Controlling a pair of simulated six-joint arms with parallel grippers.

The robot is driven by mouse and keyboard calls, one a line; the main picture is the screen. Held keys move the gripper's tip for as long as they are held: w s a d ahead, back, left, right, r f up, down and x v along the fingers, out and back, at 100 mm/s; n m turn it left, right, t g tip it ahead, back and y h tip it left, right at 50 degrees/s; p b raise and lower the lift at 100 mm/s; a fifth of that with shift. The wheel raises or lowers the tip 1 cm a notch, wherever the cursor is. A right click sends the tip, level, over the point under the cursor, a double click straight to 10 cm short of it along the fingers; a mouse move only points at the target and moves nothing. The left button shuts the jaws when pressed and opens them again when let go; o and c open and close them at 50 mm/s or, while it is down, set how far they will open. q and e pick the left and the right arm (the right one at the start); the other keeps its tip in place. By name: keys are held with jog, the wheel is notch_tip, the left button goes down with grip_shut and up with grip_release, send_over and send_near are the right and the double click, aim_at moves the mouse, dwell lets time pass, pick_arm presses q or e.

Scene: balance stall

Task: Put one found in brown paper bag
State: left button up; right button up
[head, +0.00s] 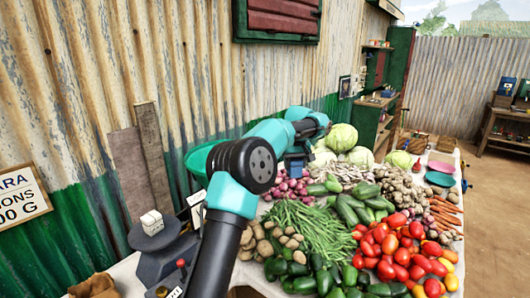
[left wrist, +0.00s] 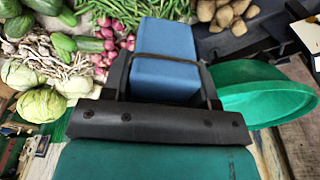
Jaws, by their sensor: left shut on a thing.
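My left gripper (head: 294,166) reaches over the vegetables near the wall. In the left wrist view the left gripper (left wrist: 163,82) is shut on a blue block-like thing (left wrist: 166,58), with a dark finger on each side and a dark band across it. What the blue thing is, I cannot tell. A brown, crumpled thing (head: 93,287), perhaps the paper bag, is cut off at the bottom left of the head view. A dark scale (head: 160,250) with a pale block (head: 152,222) on it stands nearby. My right gripper is not in view.
A green bowl (left wrist: 262,95) is beside the gripper, partly behind my arm in the head view (head: 195,162). Potatoes (head: 290,238), green beans (head: 310,228), red onions (head: 291,190), tomatoes (head: 405,255) and cabbages (head: 342,137) crowd the table. A corrugated wall (head: 120,60) rises close behind.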

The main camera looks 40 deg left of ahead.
pick_arm(q)
jog(key=d+f+m, duration=0.4)
jog(key=d+f, duration=0.2)
jog(key=d, duration=0.7)
jog(key=s+d+f+m, duration=0.4)
jog(key=s+d+f, duration=0.2)
jog(key=d, duration=0.6)
jog(key=s+d+f+m+h, duration=0.1)
jog(key=s+d+f+m, duration=0.4)
jog(key=s+d, duration=0.3)
jog(key=d+f, duration=0.1)
jog(key=d, duration=0.3)
jog(key=shift+f, duration=0.2)
